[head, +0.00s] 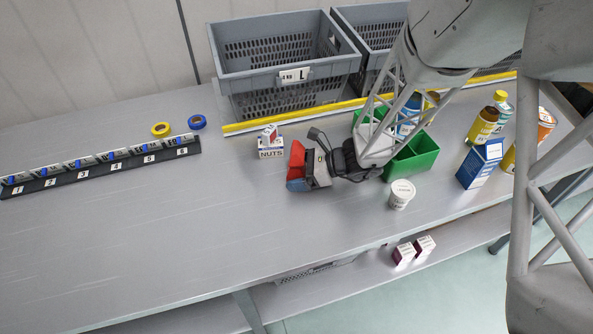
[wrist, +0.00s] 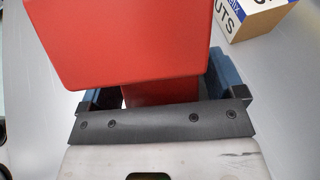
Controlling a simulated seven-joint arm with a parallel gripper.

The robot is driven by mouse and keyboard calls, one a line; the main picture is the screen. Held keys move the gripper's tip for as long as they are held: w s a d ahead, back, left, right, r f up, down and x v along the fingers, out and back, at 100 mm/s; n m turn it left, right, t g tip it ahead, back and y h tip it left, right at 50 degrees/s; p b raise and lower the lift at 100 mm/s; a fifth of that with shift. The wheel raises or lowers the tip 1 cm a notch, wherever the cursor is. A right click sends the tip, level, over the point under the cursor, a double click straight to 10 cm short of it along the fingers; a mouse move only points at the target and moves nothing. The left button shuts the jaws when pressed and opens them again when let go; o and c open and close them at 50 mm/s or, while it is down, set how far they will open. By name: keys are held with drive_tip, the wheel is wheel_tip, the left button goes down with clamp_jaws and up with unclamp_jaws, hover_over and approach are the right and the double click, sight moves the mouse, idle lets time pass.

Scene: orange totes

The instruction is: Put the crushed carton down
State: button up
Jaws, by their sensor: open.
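A red carton (head: 297,154) is at the end of my arm, over or on the grey bench; it fills the upper middle of the wrist view (wrist: 130,42). I take it to be the crushed carton, though its dents do not show clearly. My gripper (head: 293,172) is open, with its blue fingers on either side of the carton's lower part in the wrist view (wrist: 160,94). A small gap shows beside the carton on the left there. I cannot tell whether the carton's underside touches the bench.
A NUTS box (head: 271,153) with a small carton on top stands close by, left of my gripper. A white tub (head: 401,194) and green bin (head: 422,157) are right. A numbered rack (head: 100,170) lies left. The bench's front left is clear.

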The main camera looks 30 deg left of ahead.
sight(301, 151)
drive_tip(key=shift+r, duration=0.15)
drive_tip(key=shift+w+d+r, duration=0.2)
drive_tip(key=shift+d+r, duration=0.1)
drive_tip(key=shift+d, duration=0.3)
drive_tip(key=shift+v, duration=0.9)
wheel_tip(301, 151, up, 5)
drive_tip(key=shift+r, duration=0.95)
